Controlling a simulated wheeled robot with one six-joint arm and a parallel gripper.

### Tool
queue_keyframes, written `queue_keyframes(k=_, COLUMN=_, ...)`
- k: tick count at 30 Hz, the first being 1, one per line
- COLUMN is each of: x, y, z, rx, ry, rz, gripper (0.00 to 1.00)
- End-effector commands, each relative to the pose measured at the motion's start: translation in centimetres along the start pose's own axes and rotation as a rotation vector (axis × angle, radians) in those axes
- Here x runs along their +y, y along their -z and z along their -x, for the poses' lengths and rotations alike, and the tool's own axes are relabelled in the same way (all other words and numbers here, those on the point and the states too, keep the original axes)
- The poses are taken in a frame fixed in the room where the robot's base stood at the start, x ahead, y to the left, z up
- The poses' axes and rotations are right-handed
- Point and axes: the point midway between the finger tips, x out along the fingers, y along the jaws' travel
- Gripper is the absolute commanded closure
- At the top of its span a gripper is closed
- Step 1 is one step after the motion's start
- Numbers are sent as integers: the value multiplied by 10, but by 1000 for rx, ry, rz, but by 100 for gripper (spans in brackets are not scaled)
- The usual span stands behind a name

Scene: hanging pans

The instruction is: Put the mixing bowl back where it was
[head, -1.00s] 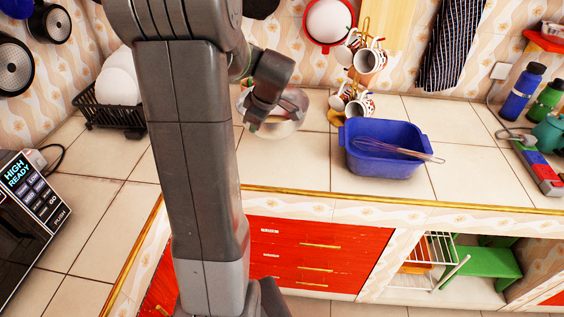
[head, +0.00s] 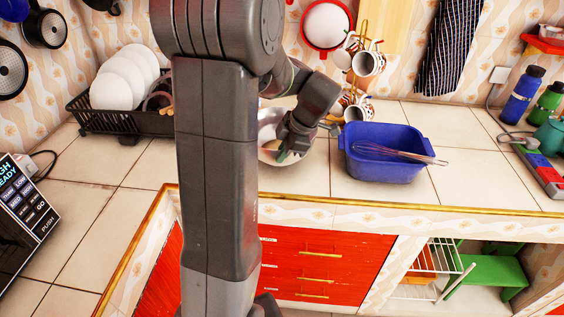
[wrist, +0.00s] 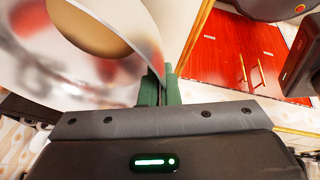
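The mixing bowl (head: 268,148) is pale and shiny. It shows in the head view above the counter, between my arm column and the blue tub, partly hidden by my arm. In the wrist view the bowl (wrist: 50,80) fills the left, with its wall running between the green fingers of my gripper (wrist: 160,88). My gripper (head: 287,154) is shut on the bowl's rim. I cannot tell whether the bowl touches the counter.
A blue tub (head: 385,168) with a whisk stands right of the bowl. A mug tree (head: 362,70) with several mugs is behind. A black dish rack (head: 100,122) with white plates is at left. Red drawers (head: 310,262) lie below. Counter between rack and front edge is clear.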

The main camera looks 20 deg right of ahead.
Motion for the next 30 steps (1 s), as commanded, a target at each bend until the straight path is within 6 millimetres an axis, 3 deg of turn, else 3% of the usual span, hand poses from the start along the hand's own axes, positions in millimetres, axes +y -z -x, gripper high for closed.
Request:
queue_keyframes(k=7, x=-6, y=-12, z=-29, rx=2, ry=2, rz=-3, gripper=100)
queue_keyframes(k=17, x=-6, y=-14, z=-33, rx=-1, ry=-1, rz=-1, gripper=100)
queue_keyframes(k=21, x=-7, y=-14, z=-33, rx=0, ry=0, rz=-2, gripper=76)
queue_keyframes(k=30, x=-6, y=-13, z=-32, rx=0, ry=0, rz=-2, gripper=76)
